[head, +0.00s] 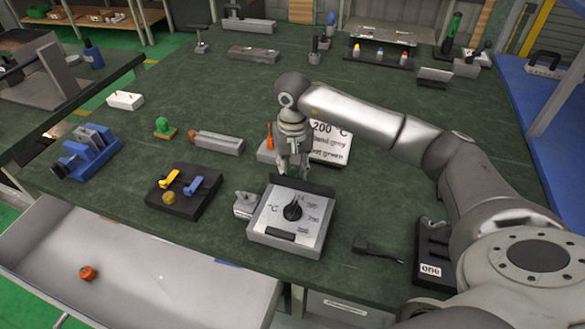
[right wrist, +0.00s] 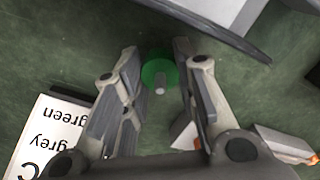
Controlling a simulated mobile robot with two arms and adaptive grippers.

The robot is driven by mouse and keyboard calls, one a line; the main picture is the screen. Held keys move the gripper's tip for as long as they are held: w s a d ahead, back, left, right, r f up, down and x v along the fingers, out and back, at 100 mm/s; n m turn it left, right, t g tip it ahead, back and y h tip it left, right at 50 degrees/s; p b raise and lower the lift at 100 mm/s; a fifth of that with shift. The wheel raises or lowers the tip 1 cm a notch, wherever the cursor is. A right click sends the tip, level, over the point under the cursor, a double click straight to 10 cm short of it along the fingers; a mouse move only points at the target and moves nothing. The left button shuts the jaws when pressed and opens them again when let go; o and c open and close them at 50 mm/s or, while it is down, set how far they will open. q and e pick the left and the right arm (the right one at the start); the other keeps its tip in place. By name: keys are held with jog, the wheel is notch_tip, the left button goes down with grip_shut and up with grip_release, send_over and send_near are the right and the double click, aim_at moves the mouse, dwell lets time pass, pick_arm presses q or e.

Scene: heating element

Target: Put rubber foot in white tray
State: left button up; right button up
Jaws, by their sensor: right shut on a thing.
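My right gripper (head: 291,172) is above the table just behind the heating unit (head: 262,226) with its black knob. In the right wrist view, a green round piece with a grey pin (right wrist: 158,70), apparently the rubber foot, sits between the fingertips of the right gripper (right wrist: 156,58). The fingers are shut on it. My left gripper is not in view.
A sign (head: 330,143) stands right behind the gripper. A black block with yellow and blue levers (head: 183,190) and a blue fixture (head: 88,150) stand to the left. A small white block (head: 125,100) lies farther back. The green table is clear around the back middle.

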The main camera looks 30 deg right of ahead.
jog(key=shift+f, duration=0.15)
jog(key=o, duration=1)
jog(key=shift+c, duration=0.2)
